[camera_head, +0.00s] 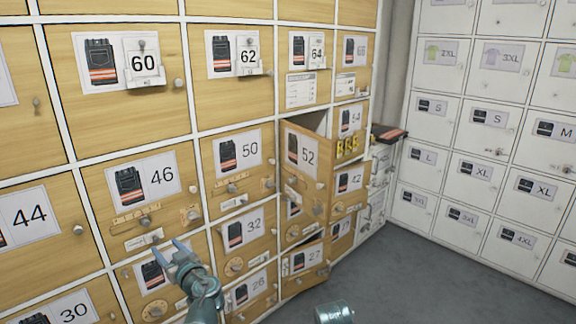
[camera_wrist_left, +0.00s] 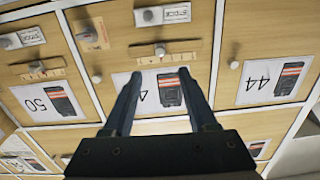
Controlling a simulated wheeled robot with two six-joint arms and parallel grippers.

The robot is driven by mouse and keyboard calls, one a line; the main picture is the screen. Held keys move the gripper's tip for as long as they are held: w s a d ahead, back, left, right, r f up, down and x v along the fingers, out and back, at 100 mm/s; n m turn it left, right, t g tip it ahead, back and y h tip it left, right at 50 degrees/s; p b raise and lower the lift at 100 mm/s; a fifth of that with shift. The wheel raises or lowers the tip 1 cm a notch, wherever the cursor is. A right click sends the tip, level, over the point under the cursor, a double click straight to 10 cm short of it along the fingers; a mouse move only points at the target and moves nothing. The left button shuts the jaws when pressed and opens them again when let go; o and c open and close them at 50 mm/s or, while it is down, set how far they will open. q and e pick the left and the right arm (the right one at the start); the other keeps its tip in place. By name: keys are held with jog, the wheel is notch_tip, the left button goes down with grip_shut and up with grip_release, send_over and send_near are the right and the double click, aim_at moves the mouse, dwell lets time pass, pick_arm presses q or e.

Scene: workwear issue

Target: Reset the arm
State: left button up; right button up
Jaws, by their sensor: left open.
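My left gripper (camera_head: 174,252) is open and empty in the head view, in front of the wooden locker doors just below door 46 (camera_head: 127,187). In the left wrist view its two fingers (camera_wrist_left: 158,82) point at the locker front, apart, with the label of door 46 (camera_wrist_left: 157,93) between and behind them. I cannot tell how far the fingertips are from the door. At the bottom of the head view a grey-teal rounded part (camera_head: 334,312) shows, probably mine. My right gripper is not in view.
Door 52 (camera_head: 305,172) stands open, jutting out from the locker front. Door 27 (camera_head: 303,262) below it also looks ajar. Dark folded workwear (camera_head: 388,133) sticks out right of the wooden lockers. White lockers (camera_head: 478,130) line the right wall. Grey floor (camera_head: 420,285) is clear.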

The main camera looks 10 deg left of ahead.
pick_arm(q)
jog(key=s+d+r+m+g+h+p, duration=0.1)
jog(key=s+d+m+g+h+p, duration=0.2)
jog(key=d+p, duration=0.4)
jog(key=s+d+m+g+h+p, duration=0.4)
jog(key=s+d+p, duration=0.4)
jog(key=d, duration=0.7)
jog(key=s+d+r+m+g+h+p, duration=0.1)
jog(key=s+d+m+g+h+p, duration=0.3)
jog(key=d, duration=0.8)
jog(key=s+m+h+p, duration=0.1)
jog(key=s+m+p, duration=0.1)
jog(key=p, duration=0.1)
jog(key=shift+s+r+m, duration=0.15)
jog(key=shift+r+m, duration=0.15)
jog(key=shift+m, duration=0.1)
